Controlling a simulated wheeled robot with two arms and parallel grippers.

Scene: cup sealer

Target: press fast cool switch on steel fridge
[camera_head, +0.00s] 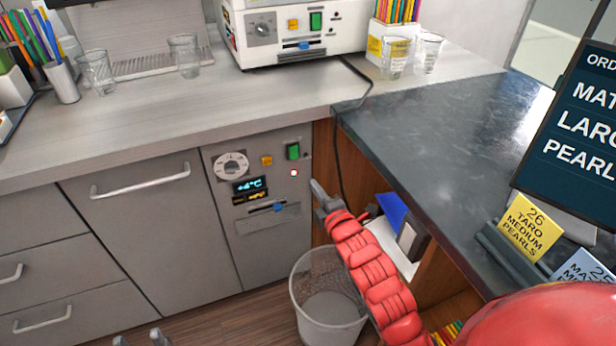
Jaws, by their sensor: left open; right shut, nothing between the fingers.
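The steel fridge (140,240) is built in under the counter, with a control panel (226,215) at its right. The panel has a white dial (230,166), an orange button (266,160), a green switch (293,151), a lit display (250,187), a small red-ringed light (294,173) and a blue slider (278,208). The labels are too small to read, so I cannot tell which is the fast cool switch. My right gripper (316,186) is shut and empty, just right of the panel. My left gripper (140,340) is open at the bottom edge, only its fingertips showing.
A clear bin (327,300) stands on the floor below my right arm. A dark counter (440,140) with an order screen (580,130) lies to the right. A sealer machine (290,30) and cups (185,55) stand on the steel counter. The space before the drawers is clear.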

